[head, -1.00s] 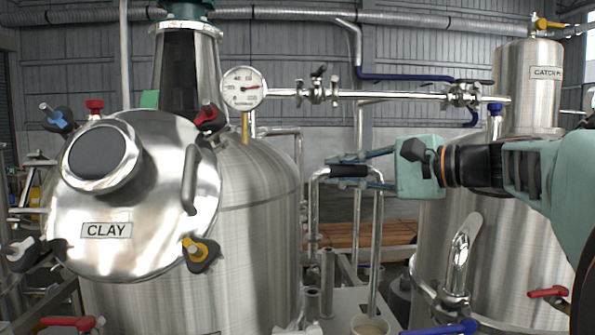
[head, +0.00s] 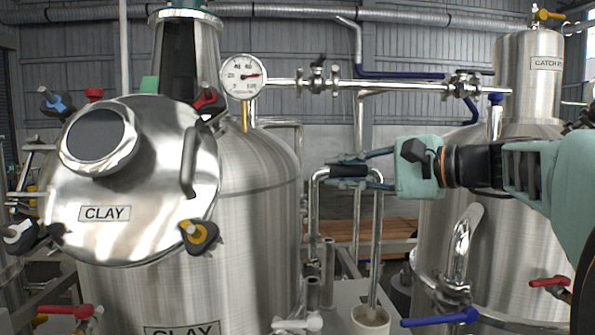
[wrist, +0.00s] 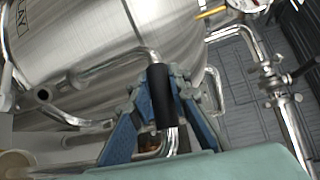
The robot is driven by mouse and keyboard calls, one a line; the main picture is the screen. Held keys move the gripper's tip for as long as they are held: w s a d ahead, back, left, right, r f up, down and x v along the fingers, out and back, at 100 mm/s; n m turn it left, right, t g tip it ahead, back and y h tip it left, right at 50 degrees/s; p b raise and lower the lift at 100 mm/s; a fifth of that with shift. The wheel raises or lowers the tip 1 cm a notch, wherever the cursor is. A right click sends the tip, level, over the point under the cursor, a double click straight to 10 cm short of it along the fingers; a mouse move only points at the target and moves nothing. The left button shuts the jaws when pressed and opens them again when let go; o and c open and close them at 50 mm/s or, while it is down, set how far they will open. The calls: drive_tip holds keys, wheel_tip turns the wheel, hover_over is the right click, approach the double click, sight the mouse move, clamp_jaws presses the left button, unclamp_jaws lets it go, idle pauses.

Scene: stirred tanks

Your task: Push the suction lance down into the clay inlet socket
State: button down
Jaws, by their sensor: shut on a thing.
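The suction lance is a bent silver pipe with a black grip (head: 348,170) along its top. My gripper (head: 360,170) is shut on this grip, whose black sleeve (wrist: 161,97) shows between the blue fingers in the wrist view. The lance's long leg (head: 377,240) runs down on the right to the white container, and its lower end is hidden there. Its shorter leg (head: 314,205) hangs on the left, beside the clay tank (head: 250,230). Upright metal stubs (head: 327,258) stand below near this leg. I cannot tell which is the inlet socket or whether the leg touches it.
The clay tank's round hatch (head: 150,225) fills the left. A white container (head: 370,323) stands at the bottom centre. The catch-pot vessel (head: 530,90) and a steel tank stand at the right, with a blue-handled valve (head: 440,319) low in front. A pipe with a gauge (head: 241,76) crosses above.

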wheel_tip(320, 180, down, 8)
drive_tip(key=b, duration=0.7)
drive_tip(key=shift+f, duration=0.2)
idle(2.1)
drive_tip(key=c, duration=1.7)
unclamp_jaws()
drive_tip(key=shift+c, duration=0.2)
drive_tip(key=v, duration=1.2)
